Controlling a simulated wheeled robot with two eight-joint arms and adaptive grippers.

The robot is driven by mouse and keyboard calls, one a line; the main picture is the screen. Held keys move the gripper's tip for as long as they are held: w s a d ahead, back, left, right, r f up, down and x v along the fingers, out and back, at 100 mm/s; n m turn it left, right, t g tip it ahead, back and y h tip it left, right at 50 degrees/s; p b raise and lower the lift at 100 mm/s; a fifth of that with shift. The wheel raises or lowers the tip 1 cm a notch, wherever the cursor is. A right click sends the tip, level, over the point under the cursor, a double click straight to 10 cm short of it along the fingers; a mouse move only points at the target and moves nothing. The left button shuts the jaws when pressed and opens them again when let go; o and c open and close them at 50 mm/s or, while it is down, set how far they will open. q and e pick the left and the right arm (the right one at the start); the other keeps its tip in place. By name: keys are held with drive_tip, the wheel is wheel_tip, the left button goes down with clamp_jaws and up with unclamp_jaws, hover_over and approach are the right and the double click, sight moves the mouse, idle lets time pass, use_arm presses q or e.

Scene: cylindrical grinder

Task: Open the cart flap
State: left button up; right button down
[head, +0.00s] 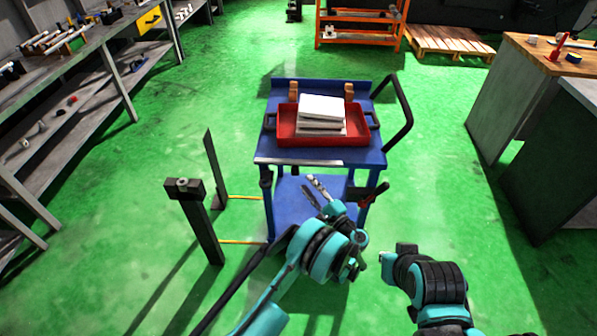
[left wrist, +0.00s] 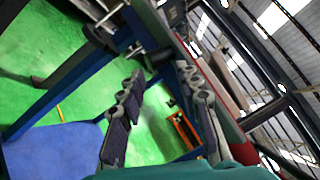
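The blue cart (head: 375,158) stands upright in the middle of the head view, with a flat top and a lower shelf. A pale strip (head: 298,162) runs along its near top edge; I cannot make out a separate flap. My left gripper (head: 314,189) is just below that near edge, in front of the lower shelf. In the left wrist view its two fingers (left wrist: 162,112) are spread, with no object clearly held between them. The cart's blue shelf (left wrist: 52,148) and leg (left wrist: 62,87) show at left there. My right arm is at lower right in the head view; its gripper cannot be made out.
A red tray (head: 285,125) with a white stack (head: 322,108) sits on the cart. A black handle (head: 402,112) bends out at right. A dark post (head: 203,225) stands left of the cart.

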sight(298, 171)
use_arm(q)
drive_tip(key=w+a+m, duration=0.1)
drive_tip(key=m, duration=0.4)
drive_tip(key=w+a+r+m+g+b, duration=0.1)
drive_tip(key=w+m, duration=0.1)
drive_tip(key=m, duration=0.4)
drive_tip(key=w+a+m+g, duration=0.1)
drive_tip(key=w+m, duration=0.1)
drive_tip(key=m, duration=0.4)
drive_tip(key=shift+a+r, duration=0.2)
drive_tip(key=shift+a, duration=0.2)
drive_tip(key=shift+w+a, duration=0.3)
drive_tip(key=shift+r, duration=0.1)
clamp_jaws()
